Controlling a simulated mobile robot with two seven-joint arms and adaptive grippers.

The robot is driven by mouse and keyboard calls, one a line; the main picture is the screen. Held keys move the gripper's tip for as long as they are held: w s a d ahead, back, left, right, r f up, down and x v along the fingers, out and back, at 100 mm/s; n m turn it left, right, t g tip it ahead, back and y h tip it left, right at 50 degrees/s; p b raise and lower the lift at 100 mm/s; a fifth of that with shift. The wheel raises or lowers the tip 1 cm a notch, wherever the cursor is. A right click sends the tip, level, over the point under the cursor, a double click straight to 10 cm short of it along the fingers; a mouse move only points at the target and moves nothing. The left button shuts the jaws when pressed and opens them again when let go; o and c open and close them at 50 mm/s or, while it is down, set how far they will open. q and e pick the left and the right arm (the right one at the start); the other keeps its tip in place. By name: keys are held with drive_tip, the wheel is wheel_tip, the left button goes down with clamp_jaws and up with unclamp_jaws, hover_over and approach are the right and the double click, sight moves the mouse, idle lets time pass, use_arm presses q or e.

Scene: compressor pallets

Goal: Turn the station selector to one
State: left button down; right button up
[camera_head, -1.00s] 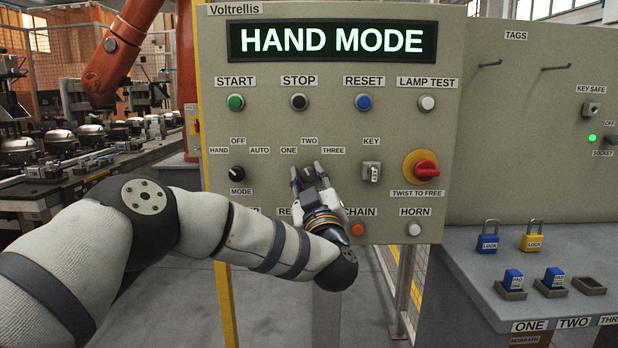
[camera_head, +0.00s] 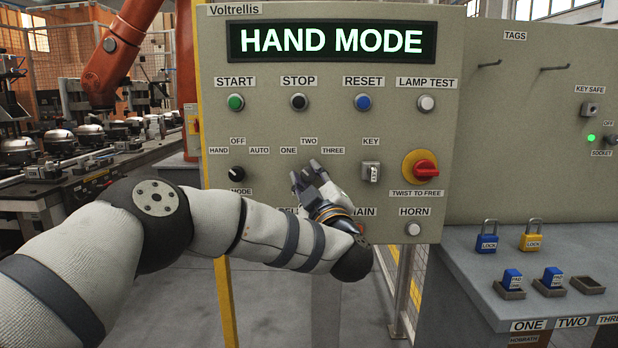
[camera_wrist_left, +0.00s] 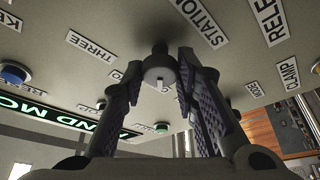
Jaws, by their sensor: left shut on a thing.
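The station selector is a dark round knob with a pale face (camera_wrist_left: 158,72) in the left wrist view, between the fingers and under the STATION label (camera_wrist_left: 202,22). My left gripper (camera_head: 307,172) is shut on this knob. In the head view the gripper hides the knob, below the labels ONE (camera_head: 289,150), TWO (camera_head: 309,141) and THREE (camera_head: 333,150). The fingers tilt up and to the left there. My right gripper is not in view.
The panel display (camera_head: 332,41) reads HAND MODE. The mode knob (camera_head: 237,174) is left of my gripper, the key switch (camera_head: 371,172) and red twist knob (camera_head: 425,168) right. A grey bench (camera_head: 470,262) with padlocks stands at the right.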

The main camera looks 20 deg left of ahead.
use_arm(q)
drive_tip(key=c, duration=1.3)
unclamp_jaws()
drive_tip(key=shift+d, duration=0.1)
